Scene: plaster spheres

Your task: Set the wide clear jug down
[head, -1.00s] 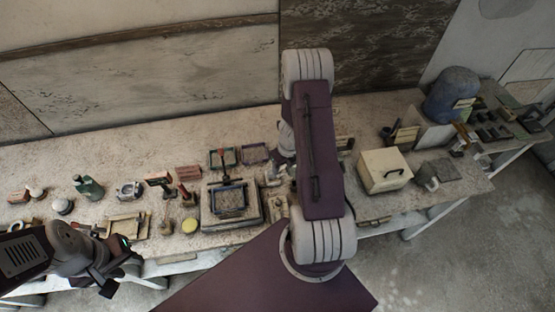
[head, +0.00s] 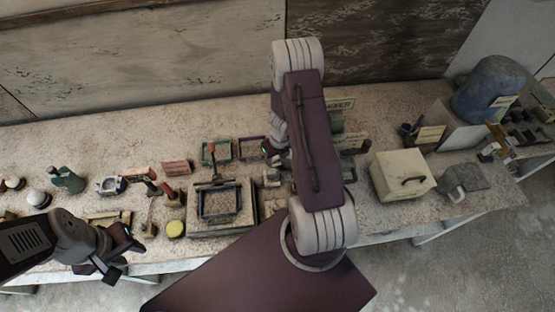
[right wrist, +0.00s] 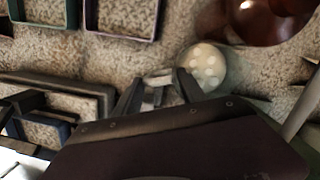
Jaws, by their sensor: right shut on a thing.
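My right gripper (head: 273,156) is low over the middle of the table in the head view, partly hidden by my own arm. In the right wrist view its two fingers (right wrist: 158,92) are closed on a small pale, greyish piece (right wrist: 158,82), which I take as part of the wide clear jug. The jug's full outline is hard to make out, and I cannot tell whether it touches the table. My left gripper (head: 124,260) is open and empty at the table's front edge, on the left.
A framed tray (head: 220,205) stands left of my right gripper, with green (head: 217,150) and purple (head: 252,149) frames behind. A cream box (head: 402,177) is to the right. The right wrist view shows a round white bumpy thing (right wrist: 207,64) and a glossy brown vessel (right wrist: 252,22) close by.

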